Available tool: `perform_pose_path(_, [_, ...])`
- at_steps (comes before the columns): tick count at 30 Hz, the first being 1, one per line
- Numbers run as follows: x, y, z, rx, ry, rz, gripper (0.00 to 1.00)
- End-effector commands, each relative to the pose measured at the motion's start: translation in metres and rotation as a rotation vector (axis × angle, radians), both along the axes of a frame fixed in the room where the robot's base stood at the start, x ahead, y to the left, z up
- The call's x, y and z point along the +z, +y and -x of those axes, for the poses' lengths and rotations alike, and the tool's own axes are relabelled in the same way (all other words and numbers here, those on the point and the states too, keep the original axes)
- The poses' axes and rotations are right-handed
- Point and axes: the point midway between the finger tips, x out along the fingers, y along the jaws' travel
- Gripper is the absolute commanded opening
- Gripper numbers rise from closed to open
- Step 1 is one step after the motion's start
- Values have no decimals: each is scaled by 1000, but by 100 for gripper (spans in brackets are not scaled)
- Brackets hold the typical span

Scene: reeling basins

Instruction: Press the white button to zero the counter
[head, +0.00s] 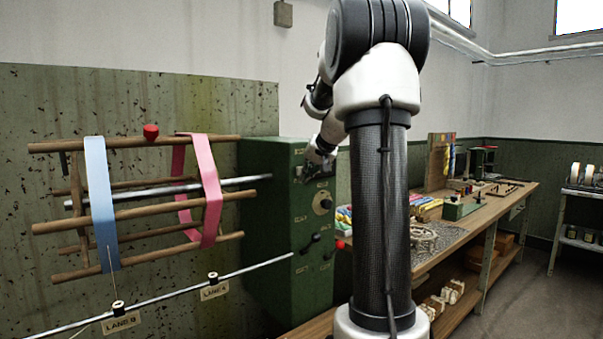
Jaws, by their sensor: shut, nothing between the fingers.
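The green machine box (262,225) stands in the middle of the head view, with dials and levers on its right-hand face. My gripper (312,173) is at the upper part of that face, small and dark in the picture. It is shut and holds nothing. The counter and the white button cannot be made out; my gripper and wrist cover part of the panel there. Whether the fingertips touch the panel cannot be told.
A round dial (326,203) and a lever with a red knob (340,244) sit lower on the box. A wooden reel (140,212) with blue and pink bands is on the left. A cluttered workbench (490,212) runs along the right.

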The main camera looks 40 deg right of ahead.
Motion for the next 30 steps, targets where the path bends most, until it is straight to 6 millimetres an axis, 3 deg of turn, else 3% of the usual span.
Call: perform_pose_path(30, [0, 0, -10, 0, 0, 0, 0])
